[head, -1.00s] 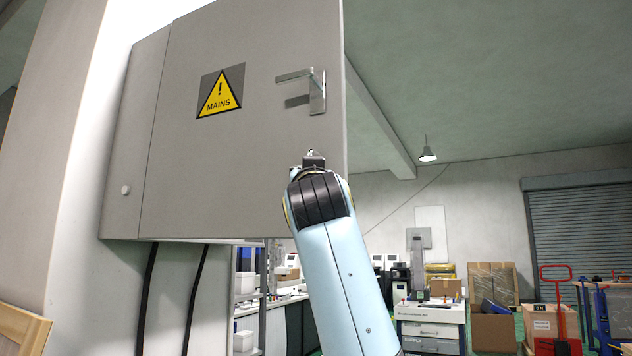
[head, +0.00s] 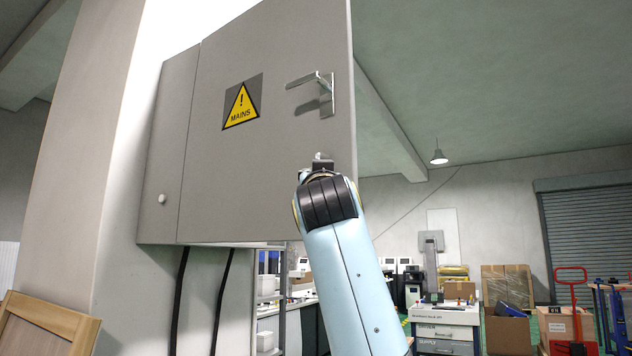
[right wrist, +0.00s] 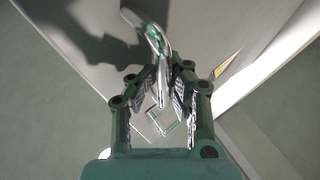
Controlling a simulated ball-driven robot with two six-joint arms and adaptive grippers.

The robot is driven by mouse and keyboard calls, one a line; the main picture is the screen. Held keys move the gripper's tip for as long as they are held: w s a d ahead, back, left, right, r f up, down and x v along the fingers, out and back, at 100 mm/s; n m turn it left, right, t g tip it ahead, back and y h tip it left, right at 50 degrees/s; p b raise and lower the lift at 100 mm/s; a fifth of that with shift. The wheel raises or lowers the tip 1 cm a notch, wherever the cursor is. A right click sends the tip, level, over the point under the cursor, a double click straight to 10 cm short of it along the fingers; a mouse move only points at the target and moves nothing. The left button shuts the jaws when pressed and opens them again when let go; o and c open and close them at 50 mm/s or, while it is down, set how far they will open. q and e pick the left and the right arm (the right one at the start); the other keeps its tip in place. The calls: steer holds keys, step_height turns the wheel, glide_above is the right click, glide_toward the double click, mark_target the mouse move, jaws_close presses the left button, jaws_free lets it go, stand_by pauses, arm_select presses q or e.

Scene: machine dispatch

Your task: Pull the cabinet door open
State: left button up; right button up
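The grey cabinet door (head: 265,190) carries a yellow MAINS warning label (head: 240,104) and a silver lever handle (head: 326,95), whose lever points left. I see no clear gap at the door's edges. My right gripper (head: 320,163) is just below the handle in the head view, mostly hidden by its own wrist. In the right wrist view the shiny handle (right wrist: 154,45) runs down toward the space between the two fingers of the gripper (right wrist: 162,88). The fingers stand apart on either side; contact is not clear. My left gripper is out of view.
A pale pillar (head: 85,150) stands left of the cabinet, with a wooden frame (head: 45,325) below it. Black cables (head: 181,300) hang under the cabinet. Benches, boxes (head: 565,325) and a red hand truck (head: 572,300) stand far back right.

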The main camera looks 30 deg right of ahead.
steer(key=o, duration=0.4)
steer(key=shift+s+d, duration=0.15)
steer(key=v, duration=0.7)
steer(key=shift+s+a+f, duration=0.1)
steer(key=shift+a+f, duration=0.05)
steer(key=shift+a, duration=0.05)
